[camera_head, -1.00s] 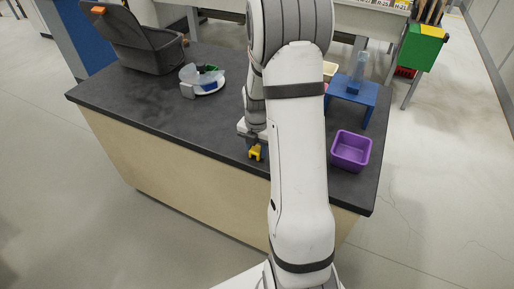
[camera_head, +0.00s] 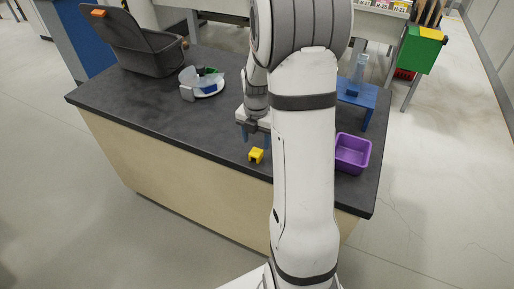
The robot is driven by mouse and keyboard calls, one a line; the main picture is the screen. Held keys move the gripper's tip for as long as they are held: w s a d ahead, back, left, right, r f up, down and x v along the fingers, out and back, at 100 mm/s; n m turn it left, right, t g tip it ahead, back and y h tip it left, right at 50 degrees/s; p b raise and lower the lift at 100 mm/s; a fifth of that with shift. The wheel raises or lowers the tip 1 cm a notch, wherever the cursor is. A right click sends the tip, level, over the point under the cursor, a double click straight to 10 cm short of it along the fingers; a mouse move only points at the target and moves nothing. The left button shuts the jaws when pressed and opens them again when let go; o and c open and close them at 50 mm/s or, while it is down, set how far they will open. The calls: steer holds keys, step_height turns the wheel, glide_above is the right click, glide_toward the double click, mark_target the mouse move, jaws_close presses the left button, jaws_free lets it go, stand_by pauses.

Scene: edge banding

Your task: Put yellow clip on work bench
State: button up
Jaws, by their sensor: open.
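The yellow clip (camera_head: 256,155) rests on the dark top of the work bench (camera_head: 150,105), close to its front edge. My gripper (camera_head: 256,138) is just above and behind the clip, with its fingers spread apart and nothing between them. The clip appears apart from the fingers. My arm hides part of the bench to the right of the clip.
A purple bin (camera_head: 352,153) and a small blue stand (camera_head: 357,95) are on the right of the bench. The left middle of the bench is clear.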

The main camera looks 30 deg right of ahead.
mark_target(256, 152)
step_height(256, 152, up, 6)
steer(key=s+a+r+m+t, duration=0.1)
steer(key=s+a+r+m, duration=0.6)
steer(key=m, duration=0.4)
steer(key=s+a+m+t, duration=0.1)
steer(key=s+a+m, duration=0.5)
steer(key=s+m, duration=0.6)
steer(key=m, duration=0.2)
steer(key=shift+r+m+t, duration=0.25)
steer(key=shift+m+t, duration=0.05)
